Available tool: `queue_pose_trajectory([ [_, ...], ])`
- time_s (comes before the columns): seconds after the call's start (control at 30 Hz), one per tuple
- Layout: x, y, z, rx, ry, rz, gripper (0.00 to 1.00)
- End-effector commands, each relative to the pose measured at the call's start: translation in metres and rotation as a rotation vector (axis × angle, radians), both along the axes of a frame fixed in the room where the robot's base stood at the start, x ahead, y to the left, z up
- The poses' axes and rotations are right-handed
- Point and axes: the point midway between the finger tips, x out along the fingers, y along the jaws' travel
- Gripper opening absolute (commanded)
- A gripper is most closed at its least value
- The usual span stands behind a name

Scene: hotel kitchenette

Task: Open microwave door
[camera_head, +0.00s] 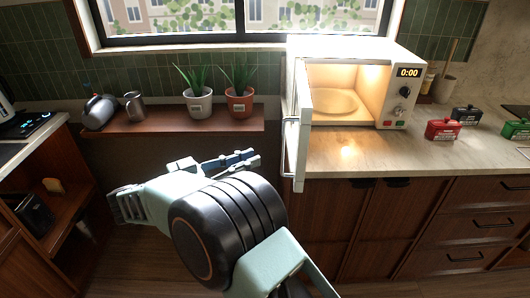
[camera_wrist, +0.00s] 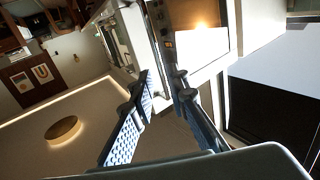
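The white microwave (camera_head: 355,85) stands on the counter with its lit interior and round turntable (camera_head: 334,103) in plain view. Its door (camera_head: 303,130) is swung wide open on the left side and juts out past the counter's front edge. A light bar handle (camera_head: 288,150) runs down the door's outer left face. My gripper (camera_head: 255,159) is just left of the door, with its fingers pointing right toward it. The wrist view shows my two blue-padded fingers (camera_wrist: 164,86) apart, with nothing visibly held. Whether a finger touches the door is unclear.
A brown ledge (camera_head: 170,122) left of the door holds a kettle (camera_head: 98,112), a metal jug (camera_head: 134,107) and two potted plants (camera_head: 239,102). Red (camera_head: 441,129), black and green boxes stand on the counter (camera_head: 370,150) to the right. Cabinets (camera_head: 370,220) lie below.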

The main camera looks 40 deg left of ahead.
Motion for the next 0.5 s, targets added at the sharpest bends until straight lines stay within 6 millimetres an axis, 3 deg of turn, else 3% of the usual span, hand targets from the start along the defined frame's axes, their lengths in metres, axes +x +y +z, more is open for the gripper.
queue_pose_trajectory([
  [0.2, -0.02, 0.007, 0.0, -0.001, 0.0, 0.0, 0.15],
  [0.5, -0.022, 0.007, 0.0, -0.001, 0.0, -0.001, 0.15],
])
